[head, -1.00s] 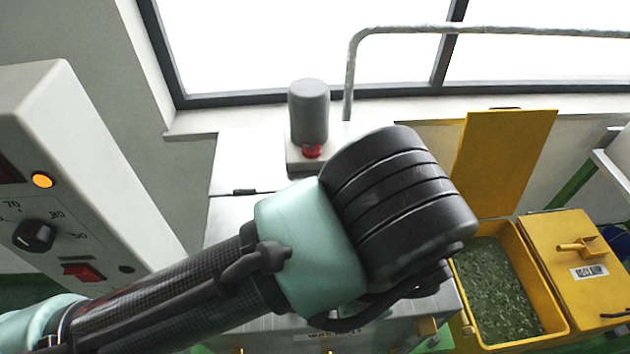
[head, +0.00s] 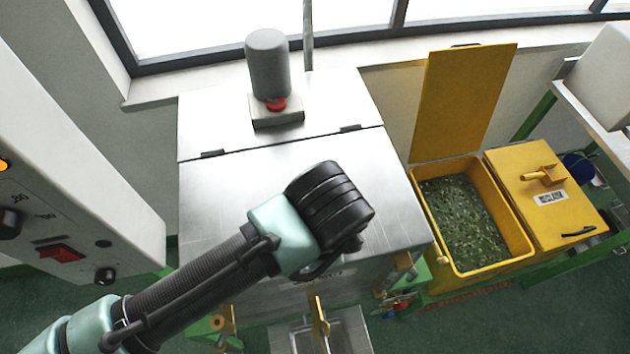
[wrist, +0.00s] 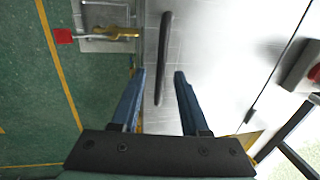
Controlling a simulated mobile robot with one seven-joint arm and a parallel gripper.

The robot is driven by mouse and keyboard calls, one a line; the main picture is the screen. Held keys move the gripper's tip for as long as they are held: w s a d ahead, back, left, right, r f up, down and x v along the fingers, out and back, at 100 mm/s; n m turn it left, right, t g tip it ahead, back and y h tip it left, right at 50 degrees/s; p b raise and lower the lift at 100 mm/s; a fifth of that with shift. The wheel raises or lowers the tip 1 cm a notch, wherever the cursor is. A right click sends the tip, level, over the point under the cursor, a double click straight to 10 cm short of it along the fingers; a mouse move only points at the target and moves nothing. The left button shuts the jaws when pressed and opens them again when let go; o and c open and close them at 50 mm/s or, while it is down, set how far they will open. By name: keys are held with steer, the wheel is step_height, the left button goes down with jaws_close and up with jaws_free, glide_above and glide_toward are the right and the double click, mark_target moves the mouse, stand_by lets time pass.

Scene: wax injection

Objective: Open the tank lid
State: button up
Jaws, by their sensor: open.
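The tank (head: 380,262) is a steel box in the middle of the head view. Its flat steel lid (head: 235,190) is closed, with two hinges along the back edge. In the wrist view the lid (wrist: 220,60) fills the right half, and a black bar handle (wrist: 164,60) runs along its front edge. My gripper (wrist: 160,74) is open, with its blue fingers on either side of the handle's near end in the picture. I cannot tell how far above the handle they are. In the head view my wrist hides the handle and the fingers.
A grey cylinder with a red button (head: 276,104) stands behind the lid. A control panel (head: 70,190) is at left. At right, a yellow bin (head: 530,245) of green granules has its yellow flap raised. A brass tap (wrist: 118,33) is at the tank's front.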

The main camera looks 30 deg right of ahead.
jaws_close()
stand_by(1.3)
